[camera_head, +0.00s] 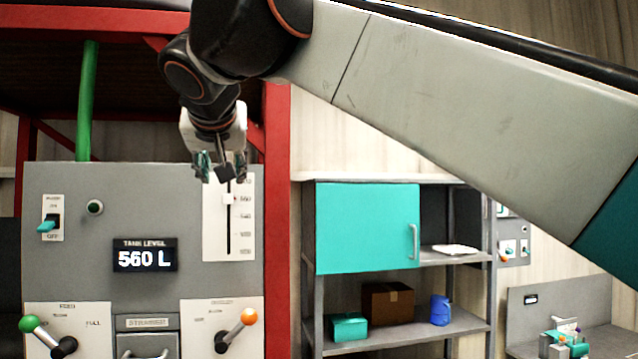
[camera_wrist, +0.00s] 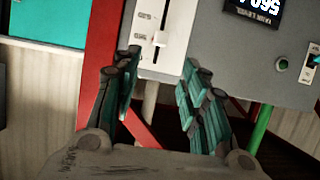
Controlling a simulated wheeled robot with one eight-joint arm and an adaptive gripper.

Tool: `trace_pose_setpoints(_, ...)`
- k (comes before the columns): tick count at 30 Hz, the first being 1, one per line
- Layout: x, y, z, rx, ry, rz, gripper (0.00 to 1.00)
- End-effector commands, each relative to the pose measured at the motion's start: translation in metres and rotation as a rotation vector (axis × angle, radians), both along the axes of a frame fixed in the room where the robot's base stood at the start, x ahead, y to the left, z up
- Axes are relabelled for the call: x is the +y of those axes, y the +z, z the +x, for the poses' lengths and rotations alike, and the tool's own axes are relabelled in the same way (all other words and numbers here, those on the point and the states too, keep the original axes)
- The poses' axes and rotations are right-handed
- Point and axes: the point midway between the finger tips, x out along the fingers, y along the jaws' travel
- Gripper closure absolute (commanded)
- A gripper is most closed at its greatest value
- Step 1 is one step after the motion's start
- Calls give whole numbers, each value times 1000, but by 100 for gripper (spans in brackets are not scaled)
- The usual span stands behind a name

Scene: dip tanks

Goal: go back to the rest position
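My gripper (camera_head: 222,168) hangs in front of the upper right part of the grey control panel (camera_head: 150,200). In the wrist view my gripper (camera_wrist: 159,88) has its two teal-padded fingers spread apart with nothing between them. The white slider plate (camera_head: 214,240) is just beyond the fingers. Its white slider knob (camera_head: 228,199) sits in the upper part of the slot, below my gripper in the head view. The knob also shows in the wrist view (camera_wrist: 160,39), beyond the fingertips and apart from them. The display (camera_head: 145,256) reads 560 L.
A red frame post (camera_head: 278,220) stands right of the panel. Levers with a green knob (camera_head: 28,324) and an orange knob (camera_head: 249,316) stick out below. A shelf unit with a teal door (camera_head: 367,228) stands farther right. A grey bench (camera_head: 600,342) is at lower right.

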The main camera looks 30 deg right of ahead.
Motion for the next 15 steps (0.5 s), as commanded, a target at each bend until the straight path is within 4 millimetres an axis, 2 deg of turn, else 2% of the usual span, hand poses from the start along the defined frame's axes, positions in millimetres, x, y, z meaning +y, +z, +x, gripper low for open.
trace_pose_setpoints(12,-1,-1,-1,0,0,0,60)
trace_pose_setpoints(15,-3,-12,-2,8,-2,1,60)
